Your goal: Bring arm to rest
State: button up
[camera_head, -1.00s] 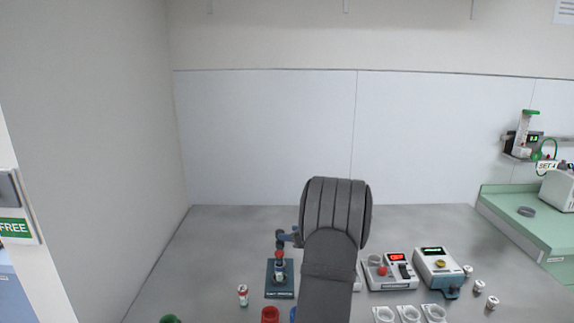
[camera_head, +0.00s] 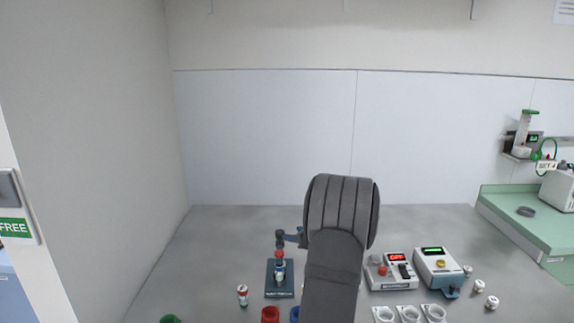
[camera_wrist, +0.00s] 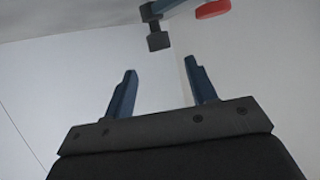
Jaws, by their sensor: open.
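My gripper (camera_wrist: 162,68) shows in the wrist view as two blue fingers spread apart, with nothing between them but pale wall behind. In the head view my grey padded arm rises from the bottom edge over the middle of the bench, and it hides most of the gripper. A dark stand (camera_head: 279,289) with a small vial (camera_head: 280,270) on it is just left of the arm. At the top of the wrist view, a blue bar with a dark block (camera_wrist: 158,41) and a red part (camera_wrist: 213,9) lie beyond the fingertips, apart from them.
Right of my arm are a device with a red display (camera_head: 391,272) and one with a green display (camera_head: 437,267). White cups (camera_head: 410,313) stand in front of them. A small vial (camera_head: 242,295) and a red cup (camera_head: 270,314) are to the left. The rear bench is clear.

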aim_at(280, 232)
jog(key=x, duration=0.9)
jog(key=shift+s, duration=0.1)
jog(key=shift+s+r+m+t+h, duration=0.1)
jog(key=shift+r+m+t+h, duration=0.05)
jog(key=shift+m+t+h, duration=0.45)
jog(key=shift+d+m+t+h, duration=0.1)
jog(key=shift+m+t+h, duration=0.7)
jog(key=shift+m+h, duration=0.9)
jog(key=v, duration=1.7)
jog(key=shift+s+d, duration=0.15)
